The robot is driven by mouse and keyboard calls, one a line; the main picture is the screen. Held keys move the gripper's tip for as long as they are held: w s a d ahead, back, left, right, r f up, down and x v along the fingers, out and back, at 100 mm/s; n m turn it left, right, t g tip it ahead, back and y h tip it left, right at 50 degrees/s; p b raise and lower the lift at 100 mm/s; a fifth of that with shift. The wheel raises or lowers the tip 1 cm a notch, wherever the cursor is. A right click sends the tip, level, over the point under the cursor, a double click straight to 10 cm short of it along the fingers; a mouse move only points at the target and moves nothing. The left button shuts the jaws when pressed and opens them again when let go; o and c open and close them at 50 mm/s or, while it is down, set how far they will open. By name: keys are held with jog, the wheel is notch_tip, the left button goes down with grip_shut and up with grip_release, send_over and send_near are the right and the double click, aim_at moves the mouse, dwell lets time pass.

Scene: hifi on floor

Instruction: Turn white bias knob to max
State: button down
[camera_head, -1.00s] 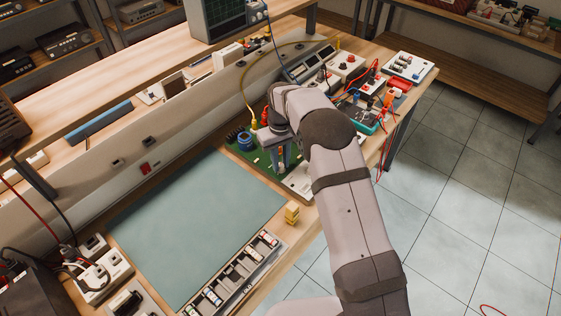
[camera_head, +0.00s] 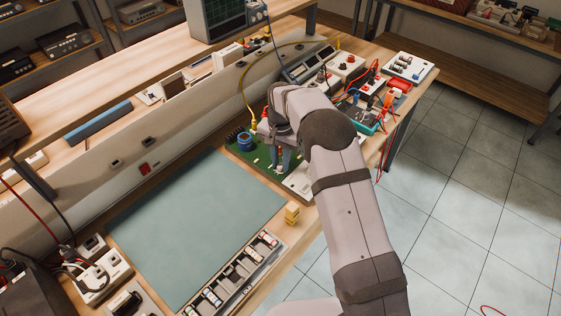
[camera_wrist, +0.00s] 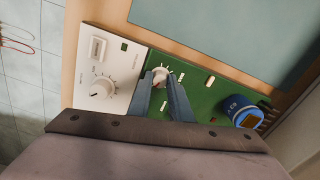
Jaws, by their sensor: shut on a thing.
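The small white knob (camera_wrist: 161,75) with a reddish mark sits on the green circuit board (camera_wrist: 190,92) in the wrist view. My gripper (camera_wrist: 160,82) points down at the board, with one finger on each side of this knob, shut on it. The fingers partly cover the knob, and I cannot read its scale. A larger white knob (camera_wrist: 101,88) with a dial scale is on the white panel beside the board, apart from the fingers. In the head view my gripper (camera_head: 282,166) is over the green board (camera_head: 248,158), and the knob is hidden there.
A blue round component (camera_wrist: 241,110) stands on the board; it also shows in the head view (camera_head: 245,141). A blue-green mat (camera_head: 195,225) lies clear to the left. A yellow block (camera_head: 292,213) stands near the front edge. Instruments and red leads (camera_head: 374,75) crowd the back right.

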aim_at(281, 165)
jog(key=shift+r+m, duration=0.1)
jog(key=shift+m, duration=1.6)
jog(key=c, duration=1.6)
grip_release()
jog(key=shift+r+b, duration=1.05)
jog(key=shift+r, duration=2.55)
jog(key=shift+s+r, duration=0.1)
